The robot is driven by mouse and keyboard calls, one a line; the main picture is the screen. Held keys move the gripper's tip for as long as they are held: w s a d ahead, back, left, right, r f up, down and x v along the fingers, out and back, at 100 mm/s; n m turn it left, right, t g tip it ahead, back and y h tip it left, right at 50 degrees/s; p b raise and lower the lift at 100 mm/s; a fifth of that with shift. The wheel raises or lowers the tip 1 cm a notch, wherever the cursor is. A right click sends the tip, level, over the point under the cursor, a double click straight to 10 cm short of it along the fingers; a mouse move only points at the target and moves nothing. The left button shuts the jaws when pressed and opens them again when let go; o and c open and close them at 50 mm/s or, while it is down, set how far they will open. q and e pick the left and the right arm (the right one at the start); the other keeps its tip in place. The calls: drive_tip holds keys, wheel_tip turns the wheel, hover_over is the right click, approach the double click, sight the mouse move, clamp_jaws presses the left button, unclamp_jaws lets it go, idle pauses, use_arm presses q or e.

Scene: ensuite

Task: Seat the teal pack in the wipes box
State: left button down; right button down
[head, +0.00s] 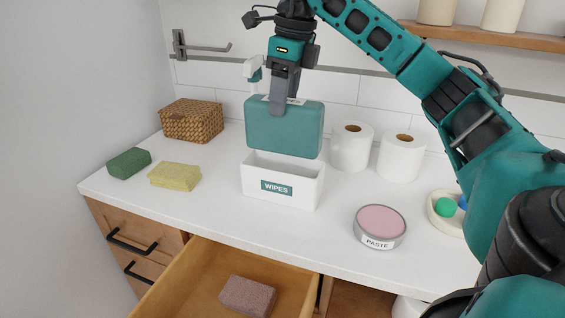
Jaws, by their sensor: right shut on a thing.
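The teal pack (270,135) is a rounded block held upright just above the wipes box (255,186). My right gripper (285,105) is shut on the pack's top edge, with one finger showing down its front face. The wipes box is white and open-topped with a WIPES label, standing on the white counter. The pack's lower edge overlaps the box's back rim in the picture; whether it is inside the opening, I cannot tell. My left gripper is out of view.
Two white paper rolls (351,150) stand right of the box. A green sponge (129,163), a yellow sponge (175,175) and a wicker basket (192,121) are at left. A paste tin (380,226) is at front right. An open drawer (205,283) holds a brownish-pink block (248,297).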

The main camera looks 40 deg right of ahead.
sight(284, 147)
wheel_tip(284, 147, down, 11)
drive_tip(key=shift+f+b, duration=0.1)
drive_tip(key=shift+b, duration=0.55)
drive_tip(key=shift+c, duration=1.7)
unclamp_jaws()
drive_tip(key=r, duration=0.4)
drive_tip(key=s+r+p, duration=0.1)
drive_tip(key=r, duration=0.3)
drive_tip(key=r+p, duration=0.1)
drive_tip(key=r, duration=0.3)
drive_tip(key=shift+s+d+r, duration=0.15)
drive_tip(key=shift+s+d, duration=0.15)
drive_tip(key=shift+d, duration=0.05)
drive_tip(key=shift+s, duration=0.1)
